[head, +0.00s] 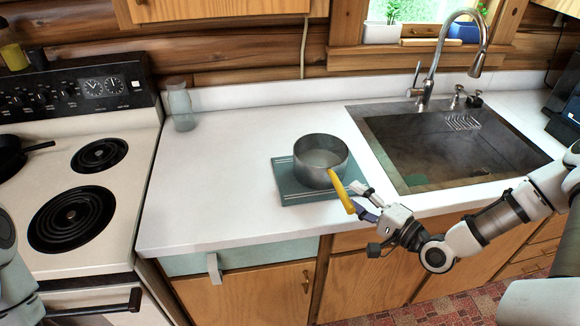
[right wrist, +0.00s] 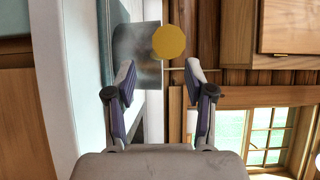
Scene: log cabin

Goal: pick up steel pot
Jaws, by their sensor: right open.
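The steel pot (head: 320,160) stands upright on a teal board (head: 290,194) on the white counter. Its yellow handle (head: 341,193) points toward the counter's front edge. My right gripper (head: 361,197) is open close beside the outer end of the handle. In the right wrist view, the round end of the yellow handle (right wrist: 168,42) appears between the lines of the two open fingers (right wrist: 160,78), with the pot's grey wall (right wrist: 135,62) behind it. Whether the handle end is inside the jaws cannot be told. My left gripper is out of view.
A sink (head: 450,140) with a tall faucet (head: 434,65) lies right of the pot. A glass jar (head: 180,104) stands at the back left, beside the stove (head: 100,225) with a black pan (head: 12,155). The counter left of the board is clear.

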